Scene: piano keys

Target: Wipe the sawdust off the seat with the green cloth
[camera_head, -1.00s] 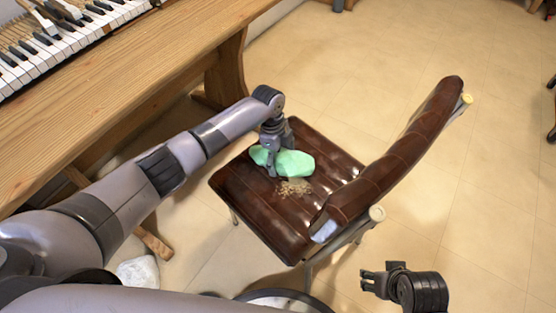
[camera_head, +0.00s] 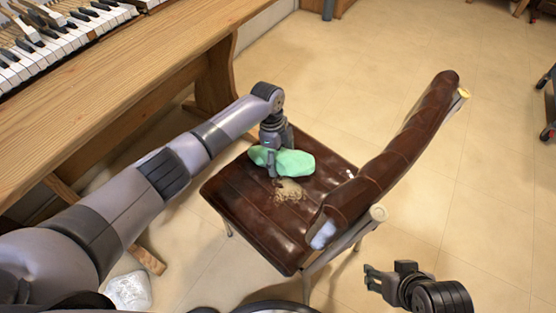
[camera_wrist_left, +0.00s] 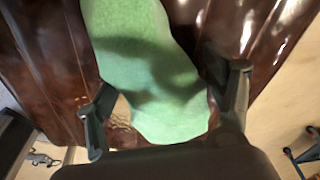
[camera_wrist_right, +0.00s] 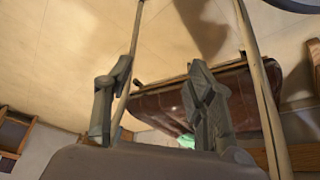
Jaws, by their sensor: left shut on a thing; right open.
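The green cloth (camera_head: 288,162) lies bunched on the brown leather seat (camera_head: 235,200) of a chair. My left gripper (camera_head: 272,172) is shut on the cloth from above. In the left wrist view the cloth (camera_wrist_left: 150,70) shows between the two fingers (camera_wrist_left: 165,110). A patch of tan sawdust (camera_head: 290,191) lies on the seat just in front of the cloth; it is partly hidden by the cloth and finger. My right gripper (camera_head: 370,278) is open and empty, low to the right of the chair. In the right wrist view its fingers (camera_wrist_right: 160,95) stand apart, with the seat edge beyond.
The chair's backrest (camera_head: 400,150) rises on the right of the seat. A wooden bench with piano keys (camera_head: 60,45) runs along the left. A white lump (camera_head: 128,291) lies on the floor near the bench leg.

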